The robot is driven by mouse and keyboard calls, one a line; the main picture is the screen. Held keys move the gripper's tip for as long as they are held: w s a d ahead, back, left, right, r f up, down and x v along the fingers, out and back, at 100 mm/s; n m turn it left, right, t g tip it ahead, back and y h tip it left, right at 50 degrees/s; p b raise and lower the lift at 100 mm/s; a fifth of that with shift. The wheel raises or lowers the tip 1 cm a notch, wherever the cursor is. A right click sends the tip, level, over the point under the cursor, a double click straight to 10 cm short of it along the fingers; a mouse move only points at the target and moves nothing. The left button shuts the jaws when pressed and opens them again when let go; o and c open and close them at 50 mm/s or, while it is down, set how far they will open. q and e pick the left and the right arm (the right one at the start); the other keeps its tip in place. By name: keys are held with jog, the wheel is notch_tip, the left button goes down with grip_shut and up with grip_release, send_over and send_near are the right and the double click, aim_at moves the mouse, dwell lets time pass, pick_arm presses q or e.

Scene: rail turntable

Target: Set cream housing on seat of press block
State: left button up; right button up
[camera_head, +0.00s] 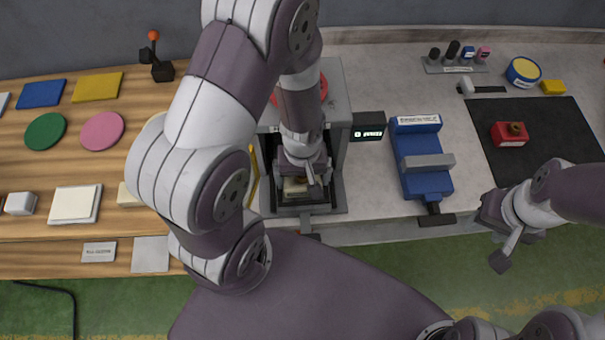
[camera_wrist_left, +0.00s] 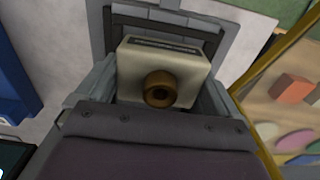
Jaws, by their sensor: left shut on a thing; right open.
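The cream housing (camera_wrist_left: 190,66) is a cream block with a brass round boss on its face, seen large in the left wrist view. In the head view only a small part of the cream housing (camera_head: 295,186) shows under my left gripper. My left gripper (camera_head: 303,182) is shut on the cream housing, inside the front opening of the grey press block (camera_head: 337,110). The dark seat area (camera_head: 304,200) shows around the housing. I cannot tell whether the housing touches the seat. My right gripper (camera_head: 500,232) is open and empty at the right, in front of the bench edge.
A small display (camera_head: 368,133) stands right of the press. A blue vise (camera_head: 421,165) lies further right. A red housing (camera_head: 509,134) sits on a black mat (camera_head: 555,135). Coloured plates, including a pink disc (camera_head: 102,130), lie on the wooden bench at left.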

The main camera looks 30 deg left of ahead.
pick_arm(q)
jog(key=shift+r, duration=0.1)
jog(key=shift+f, duration=0.65)
dwell(0.7)
jog(key=o, duration=1.2)
notch_tip(320, 180, up, 13)
jog(key=shift+f, duration=0.15)
